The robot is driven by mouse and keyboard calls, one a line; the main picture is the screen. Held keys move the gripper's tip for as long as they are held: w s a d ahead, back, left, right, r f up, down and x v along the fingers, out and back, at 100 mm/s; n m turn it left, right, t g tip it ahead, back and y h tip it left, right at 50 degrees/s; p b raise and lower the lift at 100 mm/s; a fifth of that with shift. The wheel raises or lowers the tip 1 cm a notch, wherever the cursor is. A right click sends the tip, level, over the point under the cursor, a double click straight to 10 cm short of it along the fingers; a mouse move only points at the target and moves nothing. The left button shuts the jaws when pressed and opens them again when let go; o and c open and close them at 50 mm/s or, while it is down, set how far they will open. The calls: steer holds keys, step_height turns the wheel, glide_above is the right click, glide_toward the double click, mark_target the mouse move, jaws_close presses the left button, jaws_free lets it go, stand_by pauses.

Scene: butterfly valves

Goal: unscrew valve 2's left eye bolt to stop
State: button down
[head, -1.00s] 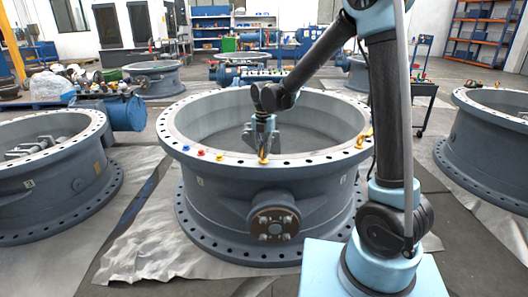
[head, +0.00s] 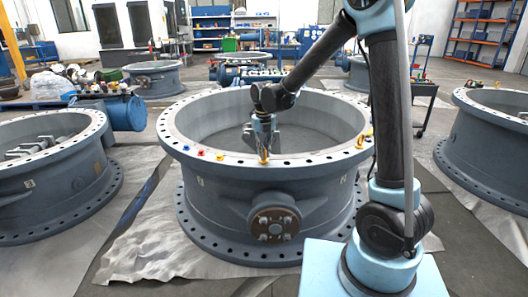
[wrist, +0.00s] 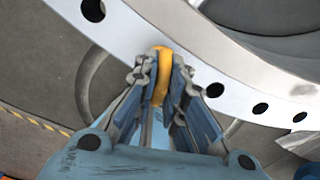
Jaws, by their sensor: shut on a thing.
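The large grey ring-shaped valve body (head: 225,200) in the middle of the head view has a flat flange with bolt holes. A yellow eye bolt (head: 263,159) stands on the near part of this flange. My gripper (head: 263,148) reaches down to it from above. In the wrist view my gripper (wrist: 161,82) has its two fingers closed on the sides of the yellow eye bolt (wrist: 162,62). The bolt's lower end and thread are hidden. A second yellow eye bolt (head: 362,139) is at the right side of the same flange.
Small blue (head: 186,148), red (head: 201,153) and yellow (head: 220,157) pieces sit on the flange left of my gripper. Similar valves stand at the left (head: 55,185) and right (head: 490,145). The ring's inside is open behind my gripper.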

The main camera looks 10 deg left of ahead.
steer(key=shift+w+d, duration=0.1)
stand_by(0.3)
steer(key=c, duration=1.7)
jaws_free()
steer(key=shift+o, duration=0.2)
steer(key=shift+r, duration=0.1)
step_height(320, 180, up, 12)
